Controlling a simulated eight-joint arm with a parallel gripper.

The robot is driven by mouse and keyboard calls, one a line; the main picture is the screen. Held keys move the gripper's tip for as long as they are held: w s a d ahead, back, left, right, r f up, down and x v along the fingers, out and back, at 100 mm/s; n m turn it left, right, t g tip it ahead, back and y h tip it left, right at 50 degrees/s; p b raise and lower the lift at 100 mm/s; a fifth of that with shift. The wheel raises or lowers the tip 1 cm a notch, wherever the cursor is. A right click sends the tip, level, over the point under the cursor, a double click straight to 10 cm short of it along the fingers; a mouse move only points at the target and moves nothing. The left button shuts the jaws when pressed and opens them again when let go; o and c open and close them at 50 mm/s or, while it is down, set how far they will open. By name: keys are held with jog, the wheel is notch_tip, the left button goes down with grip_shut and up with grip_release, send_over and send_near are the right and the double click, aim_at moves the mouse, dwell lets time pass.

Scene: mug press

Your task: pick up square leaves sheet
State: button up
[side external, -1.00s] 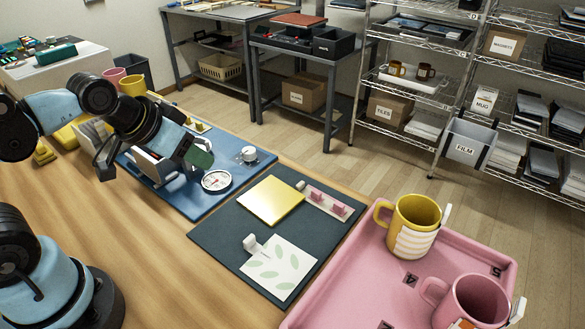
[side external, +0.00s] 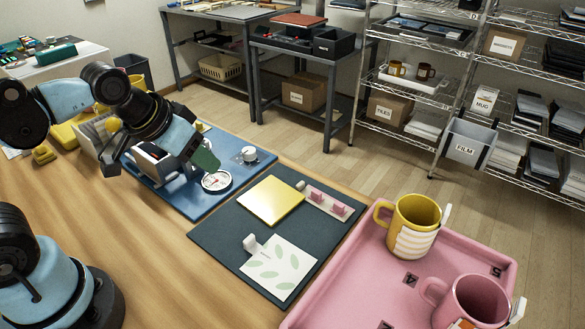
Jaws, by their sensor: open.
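The square leaves sheet (side external: 280,266) is white with pale green leaf shapes. It lies flat on the front part of the dark mat (side external: 222,238). A small white tab or roll (side external: 251,242) sits at its upper left edge. My gripper (side external: 205,160) is up and to the left of the sheet, over the blue press base near the round gauge. It is open and apart from the sheet. Its fingers are partly hidden by the arm, and I see nothing held.
A yellow square sheet (side external: 271,200) lies behind the leaves sheet. A strip with pink blocks (side external: 328,203) is beside it. The pink tray (side external: 350,282) at right holds a yellow mug (side external: 412,226) and a pink mug (side external: 468,303). The dial gauge (side external: 216,181) is close below my gripper.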

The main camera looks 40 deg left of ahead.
aim_at(247, 240)
jog(key=d+g, duration=0.6)
jog(key=d, duration=0.4)
jog(key=shift+s+d+f, duration=0.1)
jog(key=shift+s+f, duration=0.1)
jog(key=shift+f, duration=3)
jog(key=shift+s+d+f, duration=0.1)
jog(key=shift+s+f, duration=0.05)
jog(key=shift+f, duration=3.05)
grip_shut()
